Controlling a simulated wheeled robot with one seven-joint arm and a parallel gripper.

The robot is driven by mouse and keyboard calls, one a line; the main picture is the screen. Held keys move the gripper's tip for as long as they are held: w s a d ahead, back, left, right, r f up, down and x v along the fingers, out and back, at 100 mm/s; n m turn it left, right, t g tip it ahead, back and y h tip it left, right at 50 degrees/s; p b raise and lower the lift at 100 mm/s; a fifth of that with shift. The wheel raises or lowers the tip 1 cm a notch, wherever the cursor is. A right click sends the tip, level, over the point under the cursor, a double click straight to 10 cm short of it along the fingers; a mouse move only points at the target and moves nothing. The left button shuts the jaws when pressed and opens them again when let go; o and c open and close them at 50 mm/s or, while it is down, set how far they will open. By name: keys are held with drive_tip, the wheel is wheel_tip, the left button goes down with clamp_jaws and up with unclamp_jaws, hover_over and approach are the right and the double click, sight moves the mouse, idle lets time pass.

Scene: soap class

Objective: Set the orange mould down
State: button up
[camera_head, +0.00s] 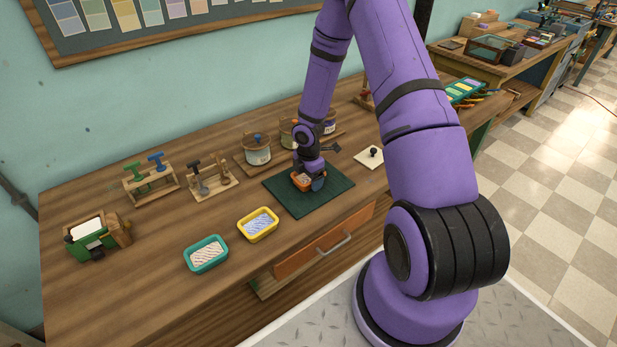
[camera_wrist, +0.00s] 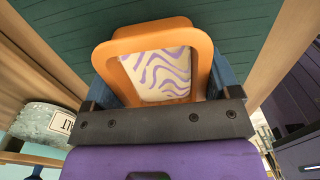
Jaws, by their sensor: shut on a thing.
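The orange mould (camera_head: 301,179) is at my gripper (camera_head: 309,182), over the dark green mat (camera_head: 312,200) on the wooden bench. In the wrist view the orange mould (camera_wrist: 203,50) sits between my gripper's blue fingers (camera_wrist: 158,80), which are shut on it. Its inside is cream with wavy purple lines. The green mat (camera_wrist: 60,35) fills the background there. I cannot tell whether the mould touches the mat or hangs just above it.
A yellow mould (camera_head: 258,225) and a teal mould (camera_head: 206,254) stand left of the mat. Tubs (camera_head: 257,150) stand behind it, stamp racks (camera_head: 211,180) to the left. A white plate with a black knob (camera_head: 370,157) lies right of the mat. The bench front is clear.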

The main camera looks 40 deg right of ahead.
drive_tip(key=o, duration=1.1)
drive_tip(key=shift+f, duration=0.1)
wheel_tip(320, 180, up, 13)
wheel_tip(320, 180, up, 13)
drive_tip(key=m+h, duration=0.2)
drive_tip(key=m, duration=0.2)
hover_over(308, 181)
drive_tip(key=s+a, duration=0.2)
drive_tip(key=s, duration=0.1)
drive_tip(key=s+a+r+m+t, duration=0.1)
drive_tip(key=s+a+r+m, duration=0.15)
drive_tip(key=r, duration=0.35)
drive_tip(key=s+a+r+m+t, duration=0.1)
drive_tip(key=s+r+m, duration=0.25)
drive_tip(key=r, duration=0.25)
drive_tip(key=s+a+r+m+t, duration=0.1)
drive_tip(key=s+a+r+m, duration=0.1)
drive_tip(key=s, duration=0.4)
drive_tip(key=s+a+r+m+t+y, duration=0.1)
drive_tip(key=s+a+r+m, duration=0.2)
drive_tip(key=s+r, duration=0.2)
drive_tip(key=s+a+r+m+t+y, duration=0.1)
drive_tip(key=s+a+r+m, duration=0.1)
drive_tip(key=s, duration=0.5)
drive_tip(key=shift+s+a+r+m, duration=0.25)
drive_tip(key=shift+s+r+m, duration=0.1)
drive_tip(key=shift+r+m, duration=0.4)
